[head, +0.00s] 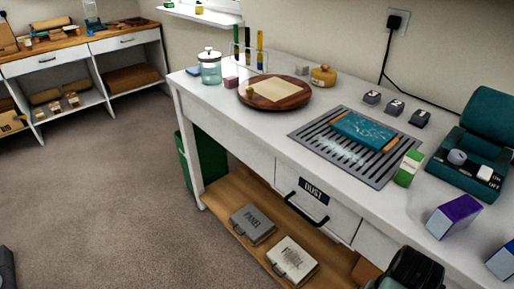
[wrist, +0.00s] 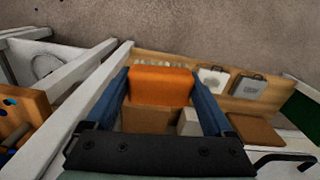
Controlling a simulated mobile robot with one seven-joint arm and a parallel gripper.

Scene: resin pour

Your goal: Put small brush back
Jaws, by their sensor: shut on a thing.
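My gripper (wrist: 161,98) shows in the wrist view with its two blue fingers shut on a broad orange thing (wrist: 161,78). Only a blunt orange face shows, with no bristles in sight, so I cannot tell whether this is the small brush. In the head view a dark part of my arm shows at the bottom right, in front of the bench, and the held thing cannot be made out there. A clear rack (head: 247,62) with tall thin coloured items stands at the back of the white bench (head: 255,122). No small brush can be told apart elsewhere.
A round wooden board (head: 298,98), a slotted grey tray (head: 315,140) with a teal-and-wood panel (head: 365,131), a green-white carton (head: 408,168) and a purple-white box (head: 453,216) stand on the bench. The drawer marked DUST (head: 318,208) is below.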

